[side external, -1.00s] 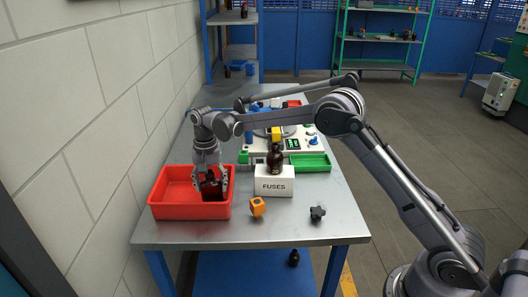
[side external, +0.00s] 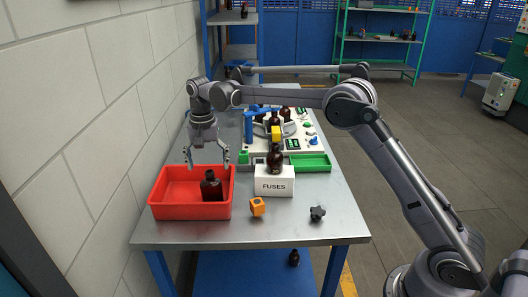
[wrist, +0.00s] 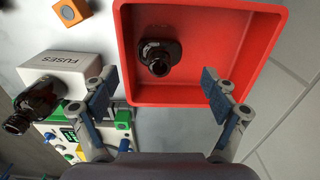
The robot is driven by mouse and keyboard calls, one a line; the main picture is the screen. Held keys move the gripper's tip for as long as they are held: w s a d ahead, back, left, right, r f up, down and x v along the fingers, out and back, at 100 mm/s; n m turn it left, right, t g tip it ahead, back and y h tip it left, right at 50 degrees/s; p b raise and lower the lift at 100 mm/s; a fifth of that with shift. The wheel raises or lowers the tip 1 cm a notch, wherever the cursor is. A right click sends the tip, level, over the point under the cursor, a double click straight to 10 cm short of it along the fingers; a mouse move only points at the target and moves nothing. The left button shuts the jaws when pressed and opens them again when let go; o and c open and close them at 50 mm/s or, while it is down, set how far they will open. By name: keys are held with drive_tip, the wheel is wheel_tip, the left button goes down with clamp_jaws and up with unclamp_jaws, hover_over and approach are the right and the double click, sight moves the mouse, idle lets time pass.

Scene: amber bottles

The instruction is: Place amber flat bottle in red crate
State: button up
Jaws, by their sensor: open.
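The amber flat bottle (side external: 211,187) stands upright inside the red crate (side external: 165,211), towards the crate's right side in the side external view. The wrist view shows the bottle (wrist: 160,55) from above, on the crate floor near one wall of the crate (wrist: 225,95). My gripper (side external: 208,160) is open and empty, above the back part of the crate and apart from the bottle. In the wrist view both fingers of my gripper (wrist: 160,90) are spread wide with nothing between them.
A white FUSES box (side external: 274,187) with a dark round bottle (side external: 275,159) on it stands right of the crate. An orange block (side external: 257,207) and a black star knob (side external: 318,213) lie in front. A green tray (side external: 310,162) and a machine with more bottles stand behind. A wall runs along the left.

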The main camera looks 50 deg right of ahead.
wheel_tip(320, 180, up, 5)
drive_tip(key=shift+f, duration=0.15)
drive_tip(key=s+d+r+n+t, duration=0.2)
drive_tip(key=s+r, duration=0.2)
drive_tip(key=s, duration=0.4)
drive_tip(key=s+d+r+n+t, duration=0.1)
drive_tip(key=s+r+n+t, duration=0.15)
drive_tip(key=s, duration=0.55)
drive_tip(key=s+d+f+n+t, duration=0.1)
drive_tip(key=s+f+n, duration=0.1)
drive_tip(key=s, duration=0.5)
drive_tip(key=s+d+f+n+t, duration=0.1)
drive_tip(key=s+f+n, duration=0.1)
drive_tip(key=s+f, duration=0.3)
drive_tip(key=shift+s+t, duration=0.35)
drive_tip(key=shift+s, duration=1.3)
drive_tip(key=shift+n, duration=0.25)
